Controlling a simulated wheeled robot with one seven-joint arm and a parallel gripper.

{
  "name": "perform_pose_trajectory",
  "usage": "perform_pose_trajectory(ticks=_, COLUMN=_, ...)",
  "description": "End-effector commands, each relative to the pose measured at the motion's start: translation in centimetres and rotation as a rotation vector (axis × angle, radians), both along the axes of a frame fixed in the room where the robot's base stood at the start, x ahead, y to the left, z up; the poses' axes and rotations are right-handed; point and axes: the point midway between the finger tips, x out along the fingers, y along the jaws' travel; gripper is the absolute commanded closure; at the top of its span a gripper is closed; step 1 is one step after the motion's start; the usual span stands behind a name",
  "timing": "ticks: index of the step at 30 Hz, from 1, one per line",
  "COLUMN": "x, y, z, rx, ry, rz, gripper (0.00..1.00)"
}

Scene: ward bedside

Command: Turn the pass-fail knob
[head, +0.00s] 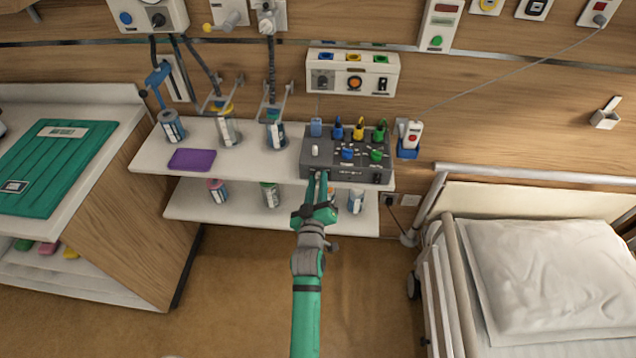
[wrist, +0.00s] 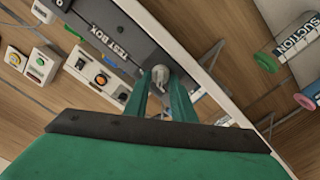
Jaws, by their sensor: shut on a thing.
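The dark grey test box (head: 345,172) stands on the upper wall shelf, with blue, yellow and green connectors on its top. A pale knob (head: 315,150) sits at its left side. In the wrist view, the box (wrist: 88,22) bears the words TEST BOX, and the pale knob (wrist: 160,73) shows between my fingertips. The fingers hide part of the knob, and I cannot read a pass-fail label.
The upper shelf (head: 145,162) also holds a purple pad (head: 192,160) and several canisters. A lower shelf (head: 235,220) holds more canisters. A bed (head: 540,275) stands at right and a counter (head: 100,215) at left. Open floor lies between them.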

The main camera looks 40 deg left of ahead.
Motion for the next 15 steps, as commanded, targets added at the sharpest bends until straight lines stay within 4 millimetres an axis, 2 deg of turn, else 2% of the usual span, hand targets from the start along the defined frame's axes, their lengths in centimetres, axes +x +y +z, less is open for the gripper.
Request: perform_pose_trajectory(ticks=15, x=-0.11, y=0.2, z=-0.05, rx=-0.157, ry=-0.098, rz=0.002, gripper=0.99)
